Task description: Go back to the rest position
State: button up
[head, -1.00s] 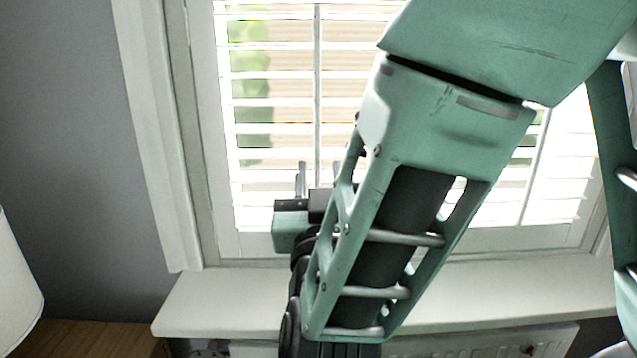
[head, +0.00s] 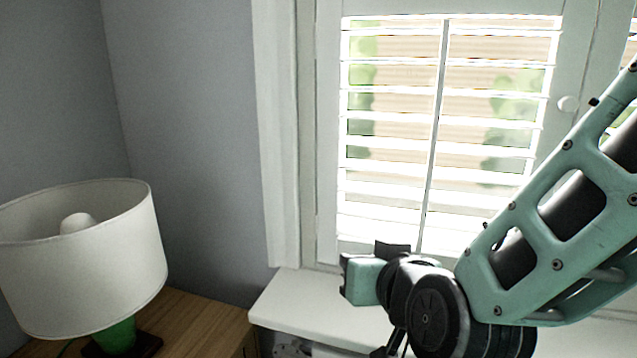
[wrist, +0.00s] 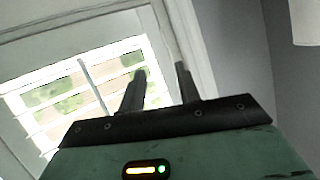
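My gripper (wrist: 159,70) shows in the wrist view with its two grey fingers apart and nothing between them. The shuttered window and frame lie behind the fingers there. In the head view, the green gripper body (head: 364,281) is in front of the lower part of the window, just above the sill in the picture. Its fingers cannot be made out clearly in that view. My arm reaches in from the right side.
A white window sill (head: 290,306) runs below the shuttered window (head: 395,130). A lamp with a white shade (head: 95,275) and green base stands on a wooden surface (head: 195,325) at lower left. A bare grey wall (head: 195,120) lies between lamp and window.

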jog(key=s+a+f+n+g+y, duration=0.1)
jog(key=s+f+n+g, duration=0.35)
jog(key=s+g, duration=0.45)
jog(key=s+d+f+n+g+h, duration=0.1)
jog(key=s+d+g+h, duration=0.3)
jog(key=s+d, duration=0.4)
jog(key=shift+s+d+n+p, duration=0.2)
jog(key=shift+s+n+p, duration=0.25)
jog(key=shift+s, duration=0.75)
